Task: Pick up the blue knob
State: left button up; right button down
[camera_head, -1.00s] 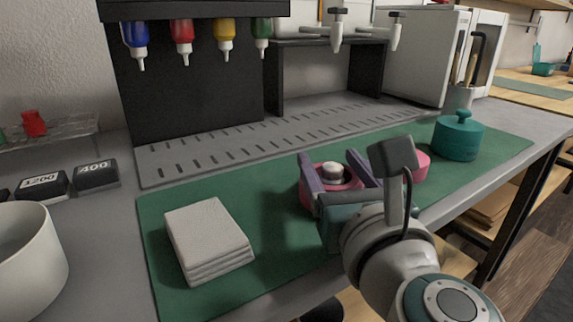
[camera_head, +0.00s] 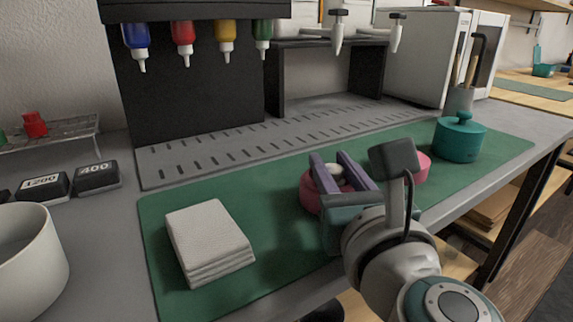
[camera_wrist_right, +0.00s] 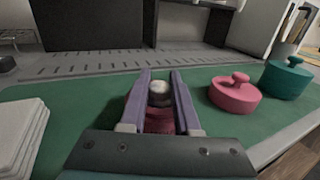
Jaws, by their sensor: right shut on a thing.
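I see no blue knob; the knob at my right gripper (camera_head: 332,160) is white. The white knob (camera_head: 336,169) sits on a round pink piece (camera_head: 309,196) on the green mat. The purple fingers are closed on the knob from both sides. In the right wrist view, the white knob (camera_wrist_right: 159,93) lies between the fingers, with the dark pink piece (camera_wrist_right: 160,124) under it. The piece appears to rest on the mat; the gripper hides part of it. My left gripper is not in view.
A pink lidded piece (camera_head: 423,167) and a teal one (camera_head: 460,141) stand to the right on the green mat (camera_head: 270,220). A stack of white cloths (camera_head: 208,240) lies left. A white bowl (camera_head: 30,250) stands at far left. The mat between cloths and gripper is clear.

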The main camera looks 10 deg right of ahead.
aim_at(335, 167)
jog(key=shift+r, duration=0.1)
notch_tip(335, 167, up, 20)
jog(key=p, duration=1.8)
jog(key=shift+d+p, duration=0.1)
jog(key=shift+p, duration=0.2)
